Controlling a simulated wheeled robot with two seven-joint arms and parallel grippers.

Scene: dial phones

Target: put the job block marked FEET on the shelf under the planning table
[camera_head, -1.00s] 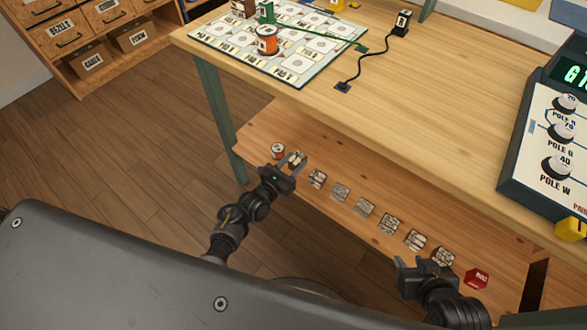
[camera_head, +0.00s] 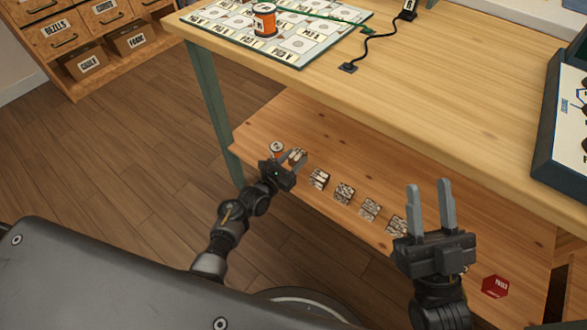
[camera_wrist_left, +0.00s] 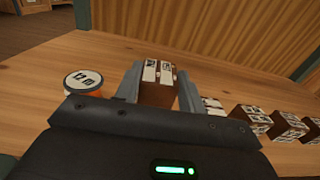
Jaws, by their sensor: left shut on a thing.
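My left gripper (camera_head: 288,160) is at the far left end of the row of job blocks on the shelf (camera_head: 262,122) under the planning table. It is shut on a dark brown job block with white labels (camera_wrist_left: 158,84), which shows between the fingers in the left wrist view. I cannot read its label as FEET or otherwise. The block appears at or close above the shelf; its underside is hidden. My right gripper (camera_head: 430,205) is open and empty, fingers pointing up, in front of the shelf. It hides the right part of the block row.
Several other blocks (camera_head: 344,193) stand in a row to the right, along the shelf's front. A small orange reel with a white top (camera_wrist_left: 84,82) stands left of the left gripper. A red sign (camera_head: 495,286) is at the shelf's right. The tabletop (camera_head: 440,90) lies above.

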